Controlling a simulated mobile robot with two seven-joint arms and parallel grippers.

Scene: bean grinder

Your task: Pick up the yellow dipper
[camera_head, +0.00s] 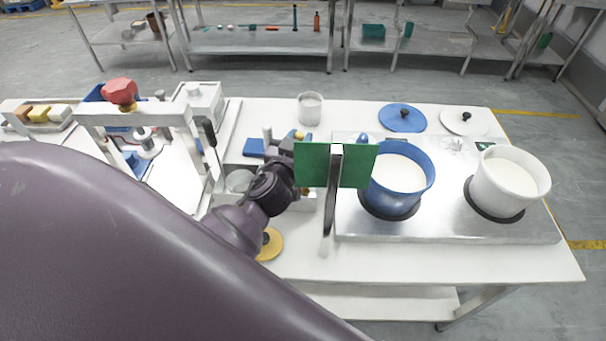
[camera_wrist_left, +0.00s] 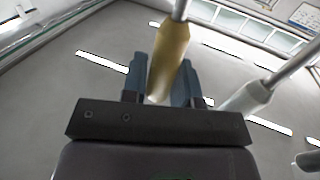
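The yellow dipper (camera_wrist_left: 168,58) shows in the left wrist view as a yellow handle with a metal rod rising from its upper end. My left gripper (camera_wrist_left: 166,76) has its two dark blue fingers on either side of the handle and looks open. The handle leans slightly between the fingers; contact is hard to judge. In the head view, my left arm reaches in to the left of a green panel (camera_head: 312,165), and its fingertips are not clear there. The dipper's bowl end is out of sight. My right gripper is not in view.
A white-handled dipper (camera_wrist_left: 246,98) hangs close to the right of the yellow one. A blue pot (camera_head: 423,187) and a white pot (camera_head: 497,197) stand on the metal stove (camera_head: 445,226). A glass (camera_head: 310,110) stands behind. The table's front right is clear.

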